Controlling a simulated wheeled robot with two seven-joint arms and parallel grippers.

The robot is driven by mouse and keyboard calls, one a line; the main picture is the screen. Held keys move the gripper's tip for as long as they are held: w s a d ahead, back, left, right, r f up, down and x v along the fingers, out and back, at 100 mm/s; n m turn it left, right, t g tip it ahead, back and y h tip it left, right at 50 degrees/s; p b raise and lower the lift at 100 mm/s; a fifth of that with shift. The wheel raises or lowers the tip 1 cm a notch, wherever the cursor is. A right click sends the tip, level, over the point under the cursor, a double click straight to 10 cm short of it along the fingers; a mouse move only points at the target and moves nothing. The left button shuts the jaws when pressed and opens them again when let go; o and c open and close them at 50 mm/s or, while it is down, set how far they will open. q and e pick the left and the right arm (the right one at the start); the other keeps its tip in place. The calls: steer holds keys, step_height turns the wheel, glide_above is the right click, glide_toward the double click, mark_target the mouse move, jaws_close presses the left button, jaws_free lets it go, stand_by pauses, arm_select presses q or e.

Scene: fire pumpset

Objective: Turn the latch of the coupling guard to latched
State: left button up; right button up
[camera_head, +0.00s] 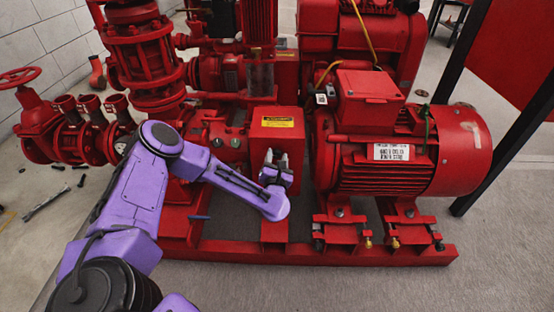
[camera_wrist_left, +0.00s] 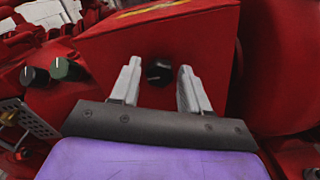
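The coupling guard (camera_head: 277,124) is a red box with a yellow label on its top, between the pump and the electric motor. In the left wrist view the red guard face (camera_wrist_left: 205,45) fills the upper middle. The latch, a small black knob (camera_wrist_left: 159,72), sits on that face. My left gripper (camera_head: 276,158) is in front of the guard. In the left wrist view its two grey fingers (camera_wrist_left: 158,80) stand apart, with the knob showing between their tips. I cannot tell whether they touch it. In the head view the gripper hides the latch. My right gripper is not in view.
The red motor (camera_head: 400,150) stands right of the guard. Pump knobs, one black (camera_wrist_left: 33,77) and one green-topped (camera_wrist_left: 66,69), are left of the fingers. A red base frame (camera_head: 300,250) runs below. Grey floor (camera_head: 370,290) in front is clear.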

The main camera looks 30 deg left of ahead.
arm_select(q)
steer(key=c, duration=0.7)
steer(key=shift+m, duration=0.3)
steer(key=m+p, duration=0.2)
steer(key=m, duration=0.1)
steer(key=shift+d+r+m, duration=0.1)
steer(key=shift+m, duration=0.2)
steer(key=m+p, duration=0.1)
steer(key=m, duration=0.3)
steer(key=shift+m+p, duration=0.3)
steer(key=shift+p, duration=0.05)
steer(key=m, duration=0.2)
steer(key=m+p, duration=0.1)
steer(key=m, duration=0.1)
steer(key=shift+f+m, duration=0.2)
steer(key=shift+m, duration=0.1)
steer(key=shift+f+m+p, duration=0.2)
steer(key=shift+m+p, duration=0.55)
steer(key=shift+m, duration=1.45)
